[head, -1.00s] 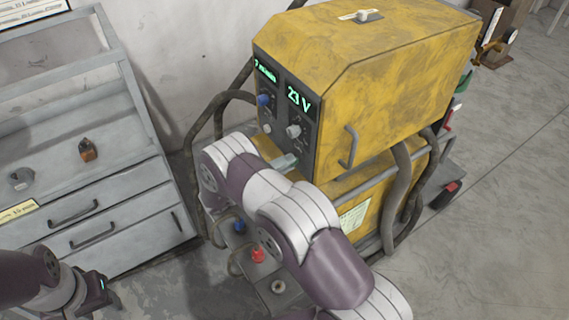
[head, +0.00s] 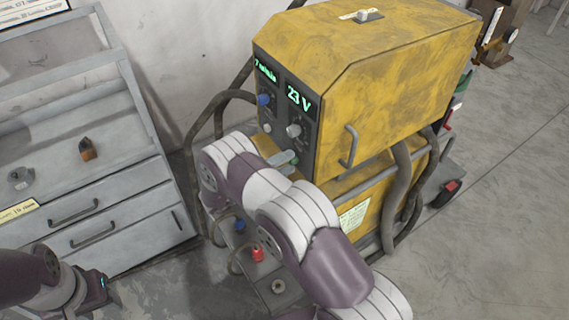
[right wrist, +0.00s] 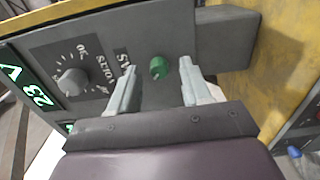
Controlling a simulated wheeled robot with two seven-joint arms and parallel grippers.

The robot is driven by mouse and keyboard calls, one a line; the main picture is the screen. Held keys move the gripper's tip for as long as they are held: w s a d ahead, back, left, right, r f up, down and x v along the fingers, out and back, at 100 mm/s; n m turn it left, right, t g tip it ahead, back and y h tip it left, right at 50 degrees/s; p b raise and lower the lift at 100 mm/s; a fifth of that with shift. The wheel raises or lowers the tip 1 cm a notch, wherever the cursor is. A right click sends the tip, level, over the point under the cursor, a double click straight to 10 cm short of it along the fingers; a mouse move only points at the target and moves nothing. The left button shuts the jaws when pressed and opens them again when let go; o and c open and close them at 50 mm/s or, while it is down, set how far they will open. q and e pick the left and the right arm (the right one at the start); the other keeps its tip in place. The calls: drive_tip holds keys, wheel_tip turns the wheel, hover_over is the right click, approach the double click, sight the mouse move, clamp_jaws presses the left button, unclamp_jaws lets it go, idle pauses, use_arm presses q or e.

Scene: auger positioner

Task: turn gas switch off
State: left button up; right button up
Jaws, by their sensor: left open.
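The gas switch is a small green knob (right wrist: 159,68) on the dark front panel, beside a lettered label (right wrist: 123,58) partly readable as "GAS", in the right wrist view. My right gripper (right wrist: 158,78) is open, with one finger on each side of the knob and visible gaps between. In the head view my right gripper (head: 284,160) is at the lower part of the front panel of the yellow machine (head: 385,85), and my arm hides part of that area. My left gripper (head: 97,290) is open and empty at the lower left, far from the machine.
A volts dial (right wrist: 72,82) and a lit 23 V display (head: 299,98) sit on the same panel. A curved handle (head: 349,148) and thick hoses (head: 398,190) are on the machine's right. A grey drawer cabinet (head: 125,208) stands at the left.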

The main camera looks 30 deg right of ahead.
drive_tip(key=shift+a, duration=0.4)
drive_tip(key=s+a+b, duration=0.1)
drive_tip(key=a+b, duration=0.2)
drive_tip(key=a, duration=0.9)
drive_tip(key=shift+b, duration=0.3)
